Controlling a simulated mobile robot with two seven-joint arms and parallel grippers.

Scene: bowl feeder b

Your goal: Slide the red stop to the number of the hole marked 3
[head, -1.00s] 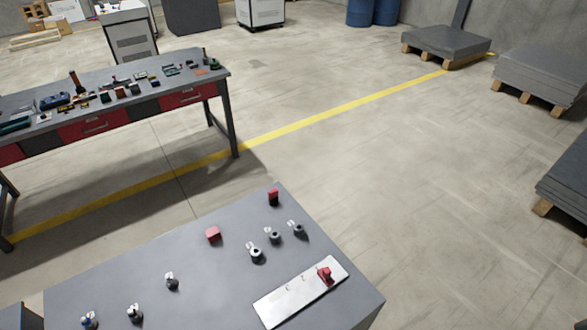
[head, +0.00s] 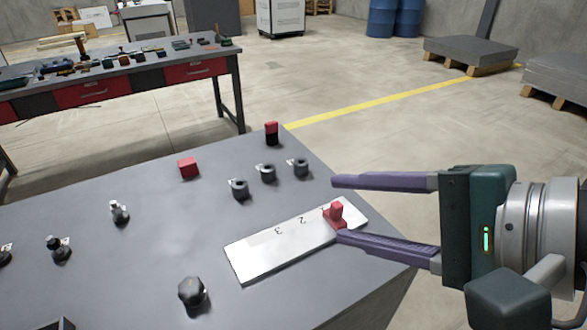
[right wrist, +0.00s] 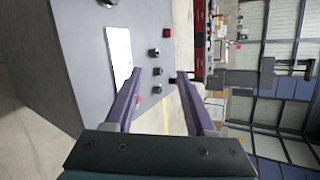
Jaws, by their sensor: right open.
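The red stop (head: 336,210) sits at the right end of a white plate (head: 252,262) on the grey console. The digits 2 and 3 show on the plate, left of the stop. Three dark ring-shaped holders (head: 239,190) with small white tags stand behind the plate; I cannot read their tags. My right gripper (head: 338,209) is open and empty, its purple fingers reaching in from the right. In the picture its tips lie either side of the stop; the height gap is unclear. The right wrist view shows the open fingers (right wrist: 170,74) and the plate (right wrist: 118,50). My left gripper is out of view.
A red block (head: 188,168) and a red-topped black piece (head: 272,133) stand on the console (head: 150,260). A dark knob (head: 192,291) is near the front, with several tagged posts at the left. A workbench (head: 150,68) with tools stands behind.

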